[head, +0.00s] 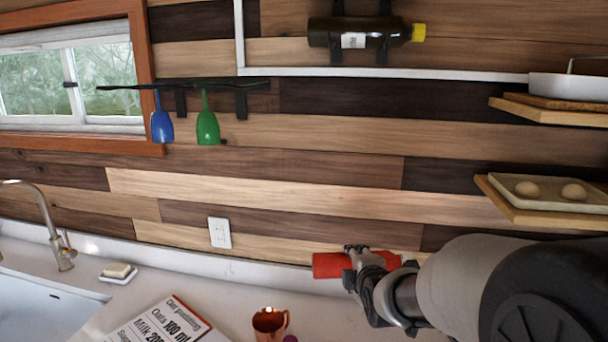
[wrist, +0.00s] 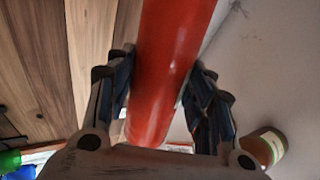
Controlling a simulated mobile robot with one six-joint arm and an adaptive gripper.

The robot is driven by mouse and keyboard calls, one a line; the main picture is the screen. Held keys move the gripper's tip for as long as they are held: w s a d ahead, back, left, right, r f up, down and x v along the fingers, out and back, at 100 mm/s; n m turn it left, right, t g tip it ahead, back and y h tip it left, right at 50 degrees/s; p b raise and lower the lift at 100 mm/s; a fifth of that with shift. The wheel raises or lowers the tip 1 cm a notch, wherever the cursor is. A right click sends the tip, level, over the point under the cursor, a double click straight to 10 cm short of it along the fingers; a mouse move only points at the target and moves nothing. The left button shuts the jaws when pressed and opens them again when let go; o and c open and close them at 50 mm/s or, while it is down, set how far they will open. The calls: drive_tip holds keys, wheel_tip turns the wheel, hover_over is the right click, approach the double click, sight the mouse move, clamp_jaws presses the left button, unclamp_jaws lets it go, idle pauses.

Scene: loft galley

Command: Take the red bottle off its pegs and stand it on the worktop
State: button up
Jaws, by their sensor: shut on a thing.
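The red bottle (head: 329,265) is held on its side, level across the head view, in front of the lower wall and near the back of the worktop (head: 160,291). Whether it touches the worktop cannot be told. My gripper (head: 353,269) is shut around the bottle's body. In the wrist view the red bottle (wrist: 172,45) runs between both fingers of my gripper (wrist: 163,70). Its far end is partly hidden by the gripper. Black pegs (head: 382,52) high on the wall carry a dark bottle (head: 345,36) with a yellow cap.
A copper mug (head: 268,323) and a printed recipe sheet (head: 165,325) are on the worktop near the front. A soap dish (head: 118,275) and sink (head: 35,290) are at left. Blue (head: 161,122) and green (head: 207,124) glasses hang above. Shelves (head: 545,207) jut out at right.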

drive_tip(key=s+d+f+b, duration=0.1)
drive_tip(key=s+f, duration=0.3)
drive_tip(key=f, duration=0.5)
drive_tip(key=s+d+f, duration=0.1)
drive_tip(key=s+f, duration=0.4)
drive_tip(key=f, duration=0.5)
drive_tip(key=shift+d+m+h+b, duration=0.2)
drive_tip(key=shift+m+h+b, duration=0.1)
drive_tip(key=shift+b, duration=0.05)
